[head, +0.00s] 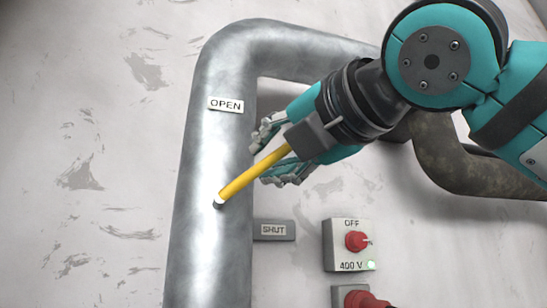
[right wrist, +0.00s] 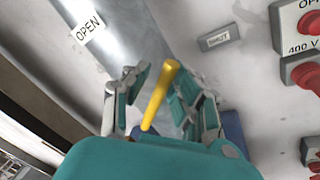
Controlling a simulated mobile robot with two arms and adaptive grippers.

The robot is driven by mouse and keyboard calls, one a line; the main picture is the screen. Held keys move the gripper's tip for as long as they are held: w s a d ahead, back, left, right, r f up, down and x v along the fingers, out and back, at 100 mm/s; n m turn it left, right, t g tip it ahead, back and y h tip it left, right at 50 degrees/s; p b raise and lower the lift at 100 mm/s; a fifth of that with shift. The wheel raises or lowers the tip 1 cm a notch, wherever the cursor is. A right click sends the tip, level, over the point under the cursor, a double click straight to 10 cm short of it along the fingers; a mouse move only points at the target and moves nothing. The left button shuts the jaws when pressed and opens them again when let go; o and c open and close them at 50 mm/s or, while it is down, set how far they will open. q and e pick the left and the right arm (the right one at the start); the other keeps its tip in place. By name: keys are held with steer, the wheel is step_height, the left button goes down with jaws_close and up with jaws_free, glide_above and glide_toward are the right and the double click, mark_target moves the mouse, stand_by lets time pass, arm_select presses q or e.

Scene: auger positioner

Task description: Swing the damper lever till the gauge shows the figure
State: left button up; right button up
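The yellow damper lever (head: 247,178) is pivoted on the grey duct pipe (head: 190,240) and slants up and right from its pivot. Its upper end lies between the fingers of my right gripper (head: 266,153). In the right wrist view the lever (right wrist: 159,97) stands between the spread fingers (right wrist: 158,96), with a clear gap on the left and a smaller one on the right. I see no firm grip on it. An OPEN plate (head: 226,104) is above the pivot and a SHUT plate (head: 273,230) is below right. No gauge shows. My left gripper is out of view.
A switch box (head: 348,244) marked OFF and 400 V, with a red knob and a green light, is right of the SHUT plate. Another red-knobbed box (head: 362,297) is below it. A dark brown pipe (head: 455,170) bends behind my right arm. The wall left is clear.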

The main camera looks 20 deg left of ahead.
steer(key=shift+o, duration=0.7)
steer(key=shift+w, duration=0.1)
steer(key=shift+f, duration=0.1)
steer(key=v, duration=1.2)
